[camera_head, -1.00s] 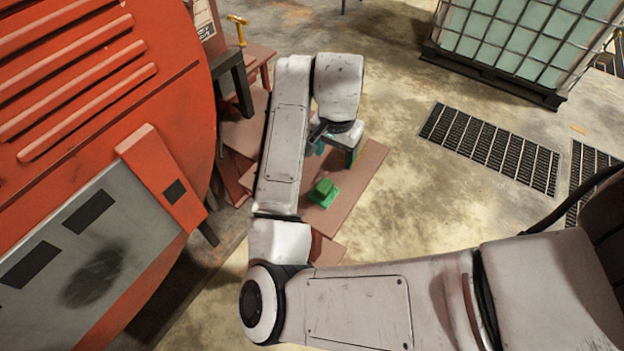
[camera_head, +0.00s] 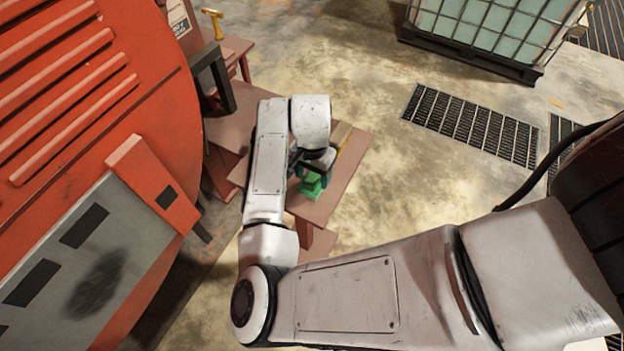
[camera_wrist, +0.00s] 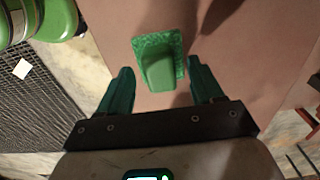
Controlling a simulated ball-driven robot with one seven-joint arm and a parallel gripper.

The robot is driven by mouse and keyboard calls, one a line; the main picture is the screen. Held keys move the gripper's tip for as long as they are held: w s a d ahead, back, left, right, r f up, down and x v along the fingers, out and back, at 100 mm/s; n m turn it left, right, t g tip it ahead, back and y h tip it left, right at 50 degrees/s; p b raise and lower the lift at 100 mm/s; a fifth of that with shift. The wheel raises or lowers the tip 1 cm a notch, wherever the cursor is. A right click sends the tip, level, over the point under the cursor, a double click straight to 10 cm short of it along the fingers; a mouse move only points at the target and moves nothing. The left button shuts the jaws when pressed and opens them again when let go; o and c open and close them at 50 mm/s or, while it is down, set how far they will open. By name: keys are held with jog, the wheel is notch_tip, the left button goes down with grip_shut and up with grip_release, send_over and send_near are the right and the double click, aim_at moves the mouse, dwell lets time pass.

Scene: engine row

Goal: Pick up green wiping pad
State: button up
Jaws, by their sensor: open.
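The green wiping pad (camera_wrist: 160,60) lies on a reddish-brown bench top (camera_wrist: 262,62). It has a textured base and a raised, smooth green block on it. In the wrist view it sits ahead of and between the two dark teal fingers of my gripper (camera_wrist: 160,88), with room on both sides. My gripper is open and empty. In the head view the pad (camera_head: 312,183) shows just below my gripper (camera_head: 311,170), which partly hides it and the bench (camera_head: 335,182).
A large orange machine (camera_head: 95,85) with a grey panel fills the left side. A yellow-handled tool (camera_head: 213,22) stands at the back. A caged tank (camera_head: 490,25) is at the upper right, with floor grates (camera_head: 470,125) before it. Open floor lies right of the bench.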

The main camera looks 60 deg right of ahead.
jog(key=shift+f, duration=0.7)
jog(key=shift+c, duration=0.4)
jog(key=c, duration=1)
jog(key=shift+r, duration=0.1)
jog(key=shift+r, duration=0.55)
jog(key=s+d+r, duration=0.1)
jog(key=s+r, duration=0.3)
jog(key=s+d+r, duration=0.2)
jog(key=s+r, duration=0.2)
jog(key=s+d+r, duration=0.2)
jog(key=s+r, duration=0.1)
jog(key=s, duration=0.2)
jog(key=shift+d+r+b, duration=0.2)
jog(key=shift+r+b, duration=0.2)
